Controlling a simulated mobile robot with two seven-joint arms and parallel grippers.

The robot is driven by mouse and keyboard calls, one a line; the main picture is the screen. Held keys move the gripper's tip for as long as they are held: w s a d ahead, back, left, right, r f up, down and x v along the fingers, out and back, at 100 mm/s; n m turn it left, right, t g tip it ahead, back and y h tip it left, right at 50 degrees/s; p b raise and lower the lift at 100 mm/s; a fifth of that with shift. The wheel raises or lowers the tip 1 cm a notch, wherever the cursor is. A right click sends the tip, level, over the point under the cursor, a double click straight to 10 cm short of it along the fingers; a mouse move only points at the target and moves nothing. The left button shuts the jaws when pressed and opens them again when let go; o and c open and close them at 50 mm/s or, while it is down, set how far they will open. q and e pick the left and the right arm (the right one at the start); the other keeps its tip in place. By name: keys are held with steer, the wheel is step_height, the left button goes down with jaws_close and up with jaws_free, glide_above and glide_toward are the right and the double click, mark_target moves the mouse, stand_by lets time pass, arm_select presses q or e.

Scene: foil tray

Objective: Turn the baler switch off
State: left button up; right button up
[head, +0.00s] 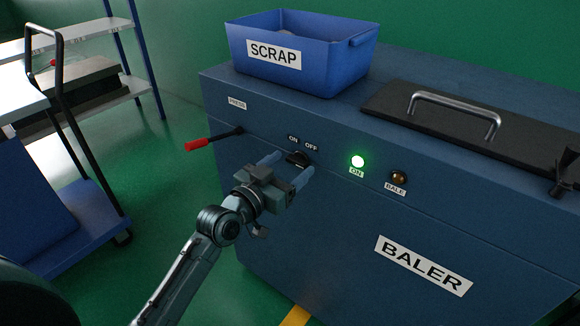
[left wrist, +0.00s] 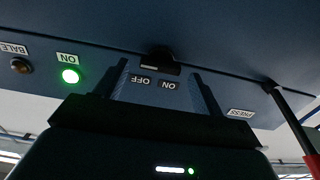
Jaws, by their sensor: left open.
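The baler (head: 330,215) is a dark blue cabinet with a black switch (head: 297,157) on its front, under ON and OFF labels. The green ON lamp (head: 358,161) to the right of the switch is lit. My left gripper (head: 288,167) is open, with its fingers on either side of the switch. In the left wrist view, which is upside down, the switch (left wrist: 160,63) shows between and beyond the fingertips (left wrist: 161,79). I cannot tell whether the fingers touch it or which way its lever points. My right gripper is not in view.
A red-handled PRESS lever (head: 205,143) sticks out left of the switch. An amber BALE button (head: 399,177) is at its right. A blue SCRAP bin (head: 340,62) and a black lid (head: 450,104) with a metal handle are on top. A trolley (head: 75,215) stands at left.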

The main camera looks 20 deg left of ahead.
arm_select(q)
steer(key=shift+w+d, duration=0.15)
steer(key=shift+w, duration=0.25)
steer(key=shift+c, duration=0.2)
steer(key=c, duration=1)
steer(key=shift+o, duration=0.2)
